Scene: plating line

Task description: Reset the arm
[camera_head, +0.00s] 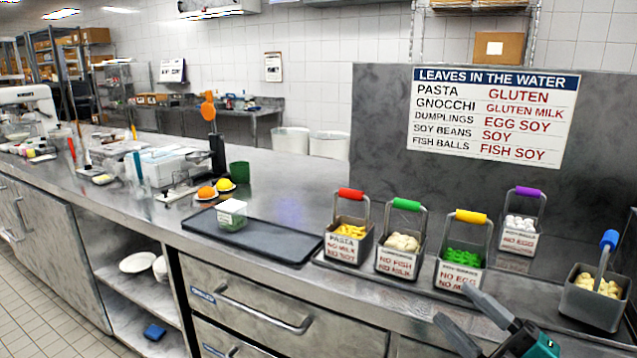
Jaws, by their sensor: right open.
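My right gripper (453,304) shows at the lower right, its two dark fingers spread apart with nothing between them. Part of its teal and black body shows at the bottom edge. The fingers are in front of the counter's front edge in the picture, just below the yellow-handled basket (462,262). I cannot tell whether they touch anything. My left gripper is not in view.
Baskets with red (347,240), green (401,253), purple (520,231) and blue (597,295) handles stand on the right of the counter. A dark tray (262,240) holds a small clear tub (232,214). A sign (492,115) hangs on the panel behind.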

